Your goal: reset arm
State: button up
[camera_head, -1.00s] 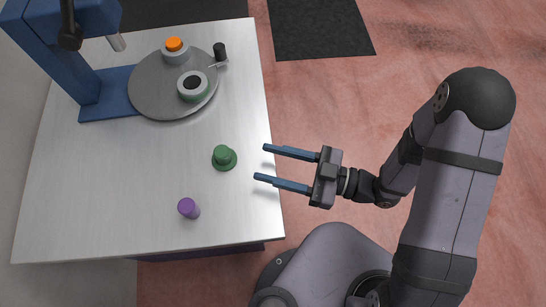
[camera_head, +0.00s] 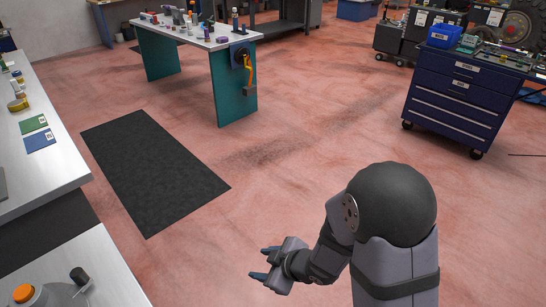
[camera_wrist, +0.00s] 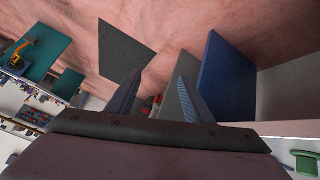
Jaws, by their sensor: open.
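My gripper (camera_head: 260,263) is at the lower middle of the head view, with its two blue fingers apart and pointing left. It is over the floor, to the right of the near white table (camera_head: 108,262). Nothing shows between the fingers. In the wrist view the two fingers (camera_wrist: 158,78) also stand apart and empty. Part of a green object (camera_wrist: 306,161) shows at the lower right of the wrist view.
A grey turntable fixture with an orange cap (camera_head: 24,292) and a black knob (camera_head: 79,275) sits on the near table. A black mat (camera_head: 155,170) lies on open floor. A teal-legged workbench (camera_head: 232,95) and a blue drawer cart (camera_head: 463,90) stand farther back.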

jog(key=s+d+r+m+h+p, duration=0.1)
jog(key=d+r+m+h, duration=0.15)
jog(key=d, duration=0.25)
jog(key=s+d+r+m+g+h+p, duration=0.1)
jog(key=d+r+m+h, duration=0.15)
jog(key=d, duration=0.35)
jog(key=s+d+r+m+h+p, duration=0.1)
jog(key=d+r+m+h, duration=0.15)
jog(key=d, duration=0.25)
jog(key=s+d+r+m+g+p, duration=0.1)
jog(key=s+r+m+g, duration=0.1)
jog(key=s, duration=0.4)
jog(key=s+r+m+g+y+p, duration=0.1)
jog(key=s+r+m+g, duration=0.1)
jog(key=s+m, duration=0.2)
jog(key=shift+s+d+r+g, duration=0.2)
jog(key=shift+s+d+g, duration=0.2)
jog(key=shift+s, duration=0.5)
